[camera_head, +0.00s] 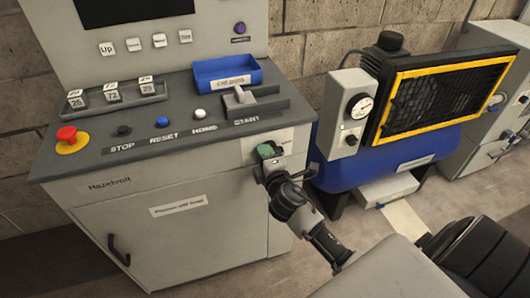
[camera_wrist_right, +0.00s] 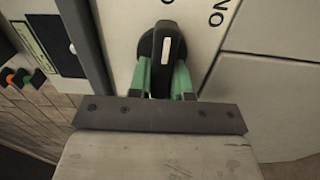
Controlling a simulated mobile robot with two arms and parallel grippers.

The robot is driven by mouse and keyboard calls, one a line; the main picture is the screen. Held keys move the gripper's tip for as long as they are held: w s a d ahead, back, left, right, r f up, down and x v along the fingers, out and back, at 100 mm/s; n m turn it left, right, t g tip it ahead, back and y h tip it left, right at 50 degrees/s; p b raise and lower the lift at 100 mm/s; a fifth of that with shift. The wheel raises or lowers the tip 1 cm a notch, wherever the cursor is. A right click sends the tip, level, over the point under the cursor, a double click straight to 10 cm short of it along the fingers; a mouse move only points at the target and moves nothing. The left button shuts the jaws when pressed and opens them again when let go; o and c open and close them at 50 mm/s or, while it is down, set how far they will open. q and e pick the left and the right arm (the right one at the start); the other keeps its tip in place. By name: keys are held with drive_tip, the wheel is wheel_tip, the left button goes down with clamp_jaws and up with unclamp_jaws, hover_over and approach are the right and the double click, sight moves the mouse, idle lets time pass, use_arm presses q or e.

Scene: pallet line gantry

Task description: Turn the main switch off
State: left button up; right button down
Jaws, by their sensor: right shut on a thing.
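The main switch (camera_wrist_right: 166,36) shows in the right wrist view as a black rotary knob with a white line on its handle. The handle stands nearly upright in that picture. In the head view my right gripper (camera_head: 268,151) is at the right end of the console's front face and hides the switch there. My left gripper is not in view.
A blue compressor tank (camera_head: 385,155) with a yellow-framed grille (camera_head: 440,97) stands to the right. Bare floor shows between them.

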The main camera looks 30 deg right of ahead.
drive_tip(key=shift+f, duration=0.1)
idle(0.4)
drive_tip(key=c, duration=1)
unclamp_jaws()
drive_tip(key=shift+c, duration=0.2)
drive_tip(key=b+v, duration=0.1)
drive_tip(key=v, duration=0.9)
drive_tip(key=shift+s, duration=0.4)
